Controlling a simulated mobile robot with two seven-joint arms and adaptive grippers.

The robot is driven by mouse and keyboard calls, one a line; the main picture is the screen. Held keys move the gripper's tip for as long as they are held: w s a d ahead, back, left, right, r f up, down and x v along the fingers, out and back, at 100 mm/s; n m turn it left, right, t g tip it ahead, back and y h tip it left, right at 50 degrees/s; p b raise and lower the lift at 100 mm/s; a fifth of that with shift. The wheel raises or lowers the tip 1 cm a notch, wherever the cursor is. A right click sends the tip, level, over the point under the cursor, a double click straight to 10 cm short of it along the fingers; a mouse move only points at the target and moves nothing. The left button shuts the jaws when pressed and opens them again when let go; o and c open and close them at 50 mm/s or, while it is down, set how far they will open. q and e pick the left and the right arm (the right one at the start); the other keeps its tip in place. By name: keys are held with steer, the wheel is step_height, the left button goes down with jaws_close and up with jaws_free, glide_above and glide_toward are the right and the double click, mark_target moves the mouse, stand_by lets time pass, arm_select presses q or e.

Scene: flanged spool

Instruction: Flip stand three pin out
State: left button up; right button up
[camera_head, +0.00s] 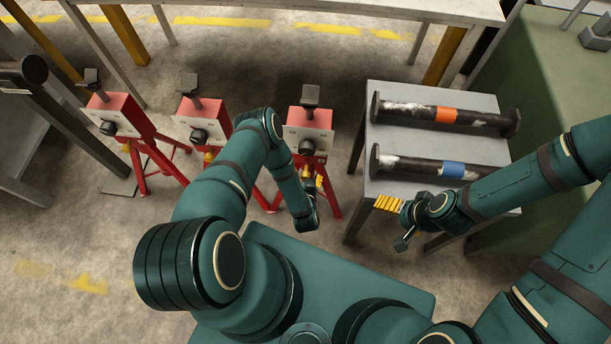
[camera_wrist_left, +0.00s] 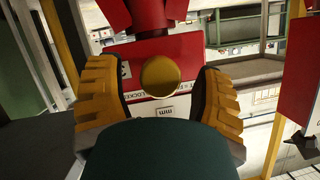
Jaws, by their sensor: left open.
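Three red stands stand in a row in the head view: a left one (camera_head: 115,108), a middle one (camera_head: 203,112) and a right one (camera_head: 308,123). Each has a black knob and a dark upright top piece. My left gripper (camera_head: 311,183) is at the front of the right stand, low under its knob. In the left wrist view a round yellow pin head (camera_wrist_left: 160,76) sits between the open ribbed yellow fingers, with gaps on both sides. Behind it is a red and white stand face (camera_wrist_left: 175,50) with lettering. My right gripper (camera_head: 388,204) is beside the grey table; its opening is unclear.
A grey table (camera_head: 400,90) at right bears two dark flanged bars, one with an orange band (camera_head: 446,115), one with a blue band (camera_head: 453,169). A long pale bench (camera_head: 330,8) is at the back. The floor at lower left is clear.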

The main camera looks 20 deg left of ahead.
mark_target(307, 175)
arm_select(q)
step_height(307, 175, up, 10)
steer(key=shift+f, duration=0.1)
stand_by(0.4)
stand_by(0.5)
steer(key=shift+d+g+h, duration=0.3)
steer(key=shift+g+h, duration=0.4)
steer(key=shift+h, duration=0.1)
steer(key=shift+s+d+n+g+h, duration=0.3)
steer(key=shift+g+h, duration=0.2)
steer(key=shift+h, duration=0.1)
steer(key=s+d+r+n+g+h, duration=0.1)
steer(key=s+d+r+g+h, duration=0.3)
steer(key=s, duration=0.4)
steer(key=s+d+r+n+g+h, duration=0.1)
steer(key=s+d+r+g+h, duration=0.15)
steer(key=s+r+g, duration=0.5)
steer(key=w+t, duration=0.1)
steer(key=w+d+r+m+t, duration=0.1)
steer(key=w, duration=0.1)
steer(key=w+r+t, duration=0.1)
steer(key=shift+w+d+m, duration=0.3)
steer(key=shift+w+m, duration=0.05)
steer(key=shift+m, duration=0.05)
